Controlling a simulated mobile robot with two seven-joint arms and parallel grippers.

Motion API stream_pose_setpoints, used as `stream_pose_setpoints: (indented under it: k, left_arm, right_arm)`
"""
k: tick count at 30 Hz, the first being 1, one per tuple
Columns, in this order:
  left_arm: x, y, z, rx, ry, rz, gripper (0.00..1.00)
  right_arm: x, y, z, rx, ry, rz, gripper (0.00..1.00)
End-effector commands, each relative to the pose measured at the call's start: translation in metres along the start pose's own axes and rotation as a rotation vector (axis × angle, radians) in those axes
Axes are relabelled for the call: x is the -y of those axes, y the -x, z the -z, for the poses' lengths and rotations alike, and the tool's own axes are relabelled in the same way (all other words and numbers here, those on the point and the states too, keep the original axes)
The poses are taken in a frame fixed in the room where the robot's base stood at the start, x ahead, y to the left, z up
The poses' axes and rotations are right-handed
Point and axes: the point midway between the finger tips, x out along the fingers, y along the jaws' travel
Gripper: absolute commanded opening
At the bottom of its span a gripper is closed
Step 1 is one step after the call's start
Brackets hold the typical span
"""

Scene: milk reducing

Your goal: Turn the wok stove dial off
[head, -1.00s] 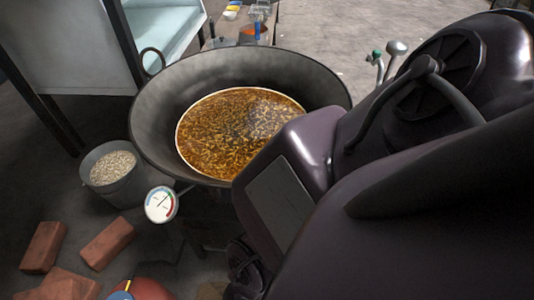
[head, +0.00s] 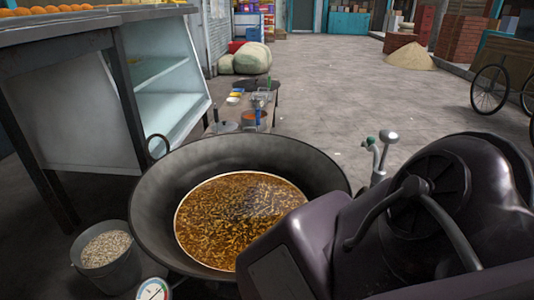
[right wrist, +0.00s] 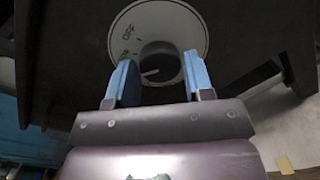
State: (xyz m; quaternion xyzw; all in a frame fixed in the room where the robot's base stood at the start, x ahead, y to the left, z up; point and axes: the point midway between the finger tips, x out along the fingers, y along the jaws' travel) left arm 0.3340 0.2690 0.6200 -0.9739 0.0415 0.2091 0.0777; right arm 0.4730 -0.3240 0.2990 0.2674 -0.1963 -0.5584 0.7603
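The stove dial shows in the right wrist view as a round white plate (right wrist: 193,30) marked OFF at its upper left, with a dark knob (right wrist: 160,62) in the middle. A light pointer line on the knob points to the lower left of the plate. My right gripper (right wrist: 160,82) faces the dial with its blue fingers apart, one on each side of the knob. Gaps show between fingers and knob. The wok (head: 146,195) holds brown, bubbling liquid (head: 240,215) in the head view. My right arm hides its lower right side. My left gripper is out of view.
A grey bucket (head: 112,273) of pale grains stands left of the wok. A gauge (head: 153,290) shows at the bottom edge. A glass-sided counter (head: 90,105) stands at the left, and a low table with pots (head: 253,118) behind the wok. Open floor (head: 375,100) lies beyond.

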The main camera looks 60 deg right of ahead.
Motion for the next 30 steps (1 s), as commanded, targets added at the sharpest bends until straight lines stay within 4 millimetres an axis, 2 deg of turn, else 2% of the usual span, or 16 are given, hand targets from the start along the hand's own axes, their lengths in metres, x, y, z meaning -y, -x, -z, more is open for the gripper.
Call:
stream_pose_setpoints:
  k: [1,5,11,24,30]
  left_arm:
    - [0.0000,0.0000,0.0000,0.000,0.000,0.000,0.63]
    - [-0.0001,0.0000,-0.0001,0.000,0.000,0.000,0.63]
    - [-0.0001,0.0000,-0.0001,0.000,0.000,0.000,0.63]
    - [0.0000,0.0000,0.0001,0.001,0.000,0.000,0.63]
    - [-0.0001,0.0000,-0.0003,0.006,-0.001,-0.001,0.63]
  right_arm:
    - [0.0000,0.0001,0.0000,0.000,0.000,0.000,0.40]
    - [0.0000,0.0002,0.0000,0.000,0.000,0.000,0.20]
    - [-0.0002,0.0003,0.0000,-0.003,-0.036,0.002,0.20]
    - [-0.0014,0.0002,-0.0008,-0.026,-0.375,0.021,0.20]
    - [-0.0013,0.0003,-0.0011,-0.034,-0.477,0.026,0.20]
